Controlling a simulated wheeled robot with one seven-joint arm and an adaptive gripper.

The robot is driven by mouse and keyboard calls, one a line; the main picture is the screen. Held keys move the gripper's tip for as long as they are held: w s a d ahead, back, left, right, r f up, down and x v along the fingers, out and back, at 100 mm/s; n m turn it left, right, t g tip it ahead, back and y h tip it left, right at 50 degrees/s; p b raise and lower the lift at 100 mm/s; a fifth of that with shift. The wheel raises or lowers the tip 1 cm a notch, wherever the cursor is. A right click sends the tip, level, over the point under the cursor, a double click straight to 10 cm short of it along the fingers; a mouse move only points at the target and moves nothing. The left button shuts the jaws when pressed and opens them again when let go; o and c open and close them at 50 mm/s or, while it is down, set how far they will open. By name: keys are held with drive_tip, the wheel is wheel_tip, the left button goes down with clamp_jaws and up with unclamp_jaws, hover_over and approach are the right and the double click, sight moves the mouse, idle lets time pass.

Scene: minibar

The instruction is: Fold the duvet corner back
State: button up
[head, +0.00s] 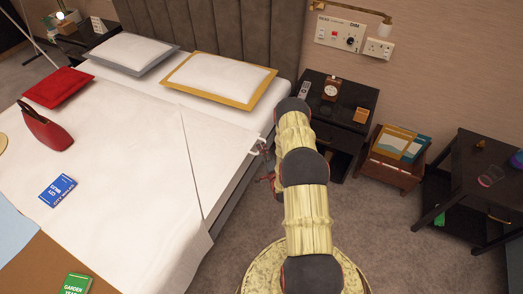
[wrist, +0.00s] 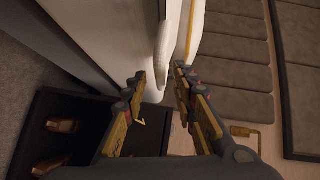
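The white duvet (head: 120,165) covers the bed, with a diagonal seam or edge running down its right part. My gripper (head: 266,164) is at that side, partly hidden behind my arm. In the wrist view my gripper (wrist: 161,78) is open, its two fingers apart. A rounded white edge (wrist: 163,45), apparently the duvet corner, lies between the fingers, closer to the left one. I cannot tell whether it touches a finger.
Two pillows (head: 220,78) (head: 132,52) lie at the headboard (head: 215,25). A red cushion (head: 58,87), red bag (head: 46,127) and blue book (head: 58,190) rest on the bed. A dark nightstand (head: 352,95) stands close beyond my arm.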

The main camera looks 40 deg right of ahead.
drive_tip(key=shift+x, duration=1.1)
drive_tip(key=shift+c, duration=1.2)
clamp_jaws()
